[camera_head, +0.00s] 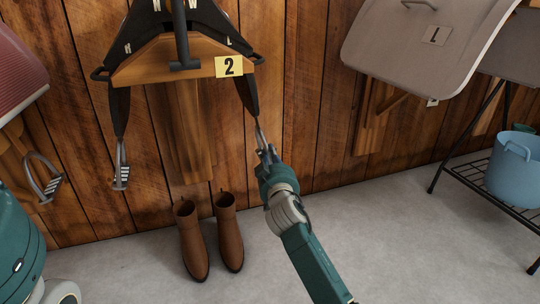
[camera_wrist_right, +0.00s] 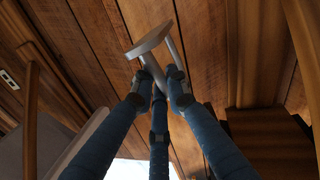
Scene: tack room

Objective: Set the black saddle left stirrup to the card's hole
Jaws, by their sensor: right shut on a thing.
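The black saddle (camera_head: 205,22) sits on a wooden wall rack, with small white letters on it and an L on its right side. A yellow card (camera_head: 229,66) reading 2 is at the right end of the rack's wooden front. A black strap (camera_head: 252,97) hangs on the right, with a metal stirrup (camera_head: 260,133) at its lower end. My right gripper (camera_head: 268,154) is shut on this stirrup, which also shows between the fingers in the right wrist view (camera_wrist_right: 149,39). The other stirrup (camera_head: 122,176) hangs free on the left. Strap holes are too small to make out.
Brown boots (camera_head: 193,240) stand on the floor below the rack. A grey saddle (camera_head: 420,40) hangs at the upper right and a dark red one (camera_head: 15,75) at the left. A blue bucket (camera_head: 514,170) stands on a black wire rack at the right. The middle floor is clear.

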